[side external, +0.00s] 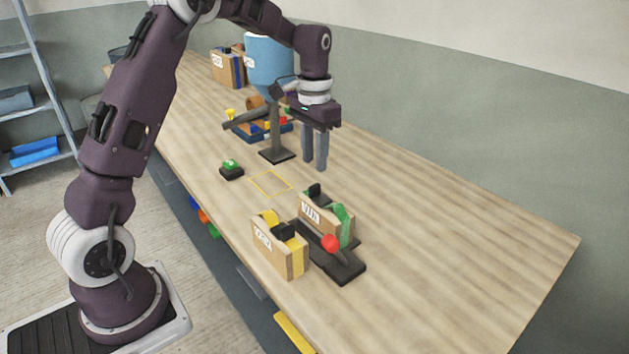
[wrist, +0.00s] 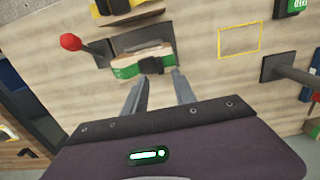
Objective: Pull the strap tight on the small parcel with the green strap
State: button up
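The small parcel with the green strap (side external: 316,221) is a tan box with a white label, standing on a dark base plate. Its green strap (side external: 341,216) goes over the top, with a black buckle (side external: 314,191). In the wrist view the parcel (wrist: 128,60) and its buckle (wrist: 151,66) lie just beyond my fingertips. My gripper (side external: 315,165) is above the table behind the parcel, fingers pointing down. Its fingers (wrist: 160,76) are apart with nothing between them, not touching the parcel.
A yellow-strapped parcel (side external: 272,253) stands close beside the green-strapped one. A red-knobbed lever (side external: 331,243) is on the base plate. A yellow outline (side external: 271,182), a green button (side external: 231,166) and a dark stand (side external: 278,154) lie further back. The right side of the table is clear.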

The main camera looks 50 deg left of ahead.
aim_at(315, 185)
notch_tip(315, 185, down, 7)
grip_shut()
jog(key=shift+r, duration=0.1)
dwell(1.5)
